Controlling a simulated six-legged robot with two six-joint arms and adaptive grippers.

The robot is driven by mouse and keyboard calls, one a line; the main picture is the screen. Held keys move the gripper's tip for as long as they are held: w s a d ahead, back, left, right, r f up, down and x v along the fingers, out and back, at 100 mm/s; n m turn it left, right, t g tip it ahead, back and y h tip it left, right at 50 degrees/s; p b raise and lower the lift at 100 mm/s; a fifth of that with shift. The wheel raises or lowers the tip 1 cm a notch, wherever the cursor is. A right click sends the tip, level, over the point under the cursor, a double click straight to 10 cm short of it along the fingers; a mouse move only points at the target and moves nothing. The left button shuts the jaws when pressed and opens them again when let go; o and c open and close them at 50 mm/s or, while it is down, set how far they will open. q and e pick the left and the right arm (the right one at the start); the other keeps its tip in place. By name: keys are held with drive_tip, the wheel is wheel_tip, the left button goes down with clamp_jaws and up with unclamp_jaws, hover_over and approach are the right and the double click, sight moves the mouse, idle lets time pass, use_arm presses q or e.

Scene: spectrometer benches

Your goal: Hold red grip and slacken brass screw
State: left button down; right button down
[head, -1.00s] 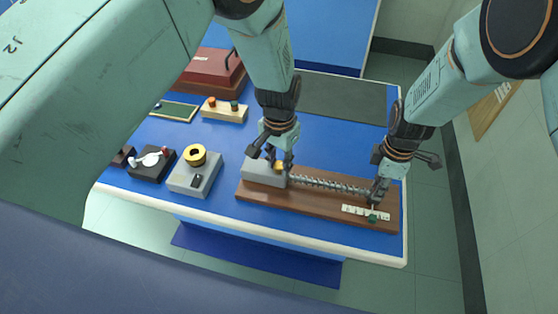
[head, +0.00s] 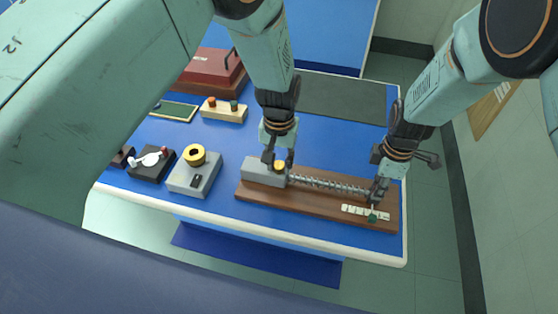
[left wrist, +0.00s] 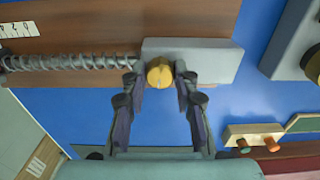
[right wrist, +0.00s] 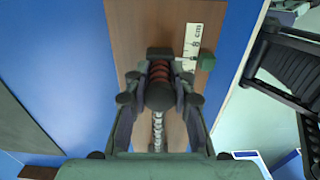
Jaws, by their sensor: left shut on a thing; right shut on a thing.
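The brass screw (left wrist: 160,73) is a round knob on the grey block (left wrist: 205,60) at the left end of a wooden board (head: 300,202). My left gripper (head: 278,163) is shut on the brass screw, one finger on each side of it. The red grip (right wrist: 160,72) is a ribbed handle at the other end of the spring (head: 330,184). My right gripper (right wrist: 160,88) is shut on the red grip, and the fingers hide most of it in the head view. The spring runs straight between the block and the grip.
A white scale (right wrist: 193,40) and a green piece (right wrist: 207,61) lie beside the red grip. A grey box with a yellow ring (head: 195,155) stands left of the board. A dark mat (head: 343,97) lies behind. The blue table between them is clear.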

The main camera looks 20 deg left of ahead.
sight(279, 164)
use_arm(q)
drive_tip(key=shift+w+r, duration=0.1)
drive_tip(key=c, duration=1)
unclamp_jaws()
wheel_tip(279, 164, up, 12)
drive_tip(key=shift+f, duration=0.1)
